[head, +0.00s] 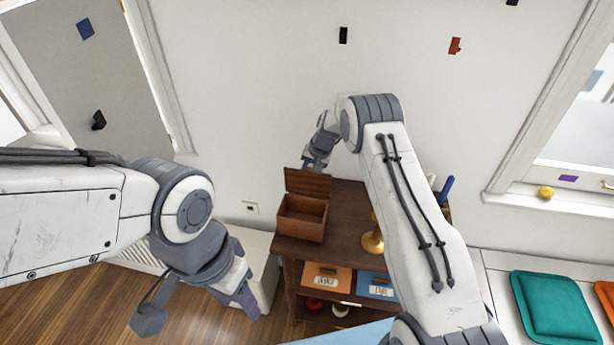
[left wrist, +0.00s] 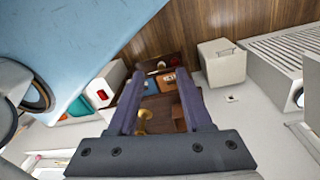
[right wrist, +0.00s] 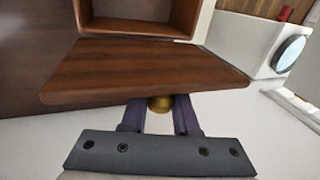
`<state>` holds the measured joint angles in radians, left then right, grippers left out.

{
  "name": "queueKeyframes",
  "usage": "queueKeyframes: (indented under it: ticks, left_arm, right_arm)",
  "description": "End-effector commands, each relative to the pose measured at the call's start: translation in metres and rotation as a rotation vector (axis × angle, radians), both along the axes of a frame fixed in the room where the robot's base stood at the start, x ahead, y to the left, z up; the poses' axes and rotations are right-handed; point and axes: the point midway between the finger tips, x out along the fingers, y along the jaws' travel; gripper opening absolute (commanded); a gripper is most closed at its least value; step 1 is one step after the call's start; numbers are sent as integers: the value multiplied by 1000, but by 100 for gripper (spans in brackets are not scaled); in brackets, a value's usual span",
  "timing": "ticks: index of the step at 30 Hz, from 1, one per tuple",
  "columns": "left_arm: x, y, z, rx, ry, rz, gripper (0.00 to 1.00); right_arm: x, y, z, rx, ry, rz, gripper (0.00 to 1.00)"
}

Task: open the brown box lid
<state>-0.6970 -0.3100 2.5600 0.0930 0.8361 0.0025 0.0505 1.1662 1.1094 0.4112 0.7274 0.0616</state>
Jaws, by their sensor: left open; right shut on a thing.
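The brown wooden box (head: 301,222) stands on the left part of a dark wooden cabinet top. Its lid (head: 308,184) is raised, standing up at the box's back edge, and the inside of the box (right wrist: 135,18) shows. My right gripper (head: 316,165) is behind the lid. In the right wrist view it is shut on the lid's round gold knob (right wrist: 160,104), with the lid's broad face (right wrist: 145,68) just beyond the fingers. My left gripper (head: 198,305) is open and empty, low at the left and away from the box.
The cabinet top (head: 345,205) also bears a gold object (head: 373,239), partly hidden by my right arm, and a blue item (head: 447,190). Orange (head: 326,279) and blue (head: 375,286) labelled bins sit below. A white wall stands close behind. A teal cushion (head: 556,307) lies at the right.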

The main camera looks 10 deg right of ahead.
Motion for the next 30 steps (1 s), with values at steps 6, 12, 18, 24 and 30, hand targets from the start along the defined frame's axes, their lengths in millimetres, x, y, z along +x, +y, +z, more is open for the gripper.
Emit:
queueKeyframes:
  ticks: [6,12,18,24,30]
  left_arm:
    - [0,0,-1,-1,-1,0,31]
    - [22,-16,-9,-35,-44,17,0]
    - [88,-63,-36,-139,-189,68,0]
    - [159,-107,-67,-256,-374,125,0]
    - [220,-138,-99,-369,-567,175,0]
  right_arm:
    - [-6,1,-8,0,19,5,0]
    - [-6,1,-8,0,20,5,0]
    - [-7,2,-8,1,20,6,0]
    - [-7,2,-8,1,20,7,0]
    - [-7,2,-8,1,21,7,0]
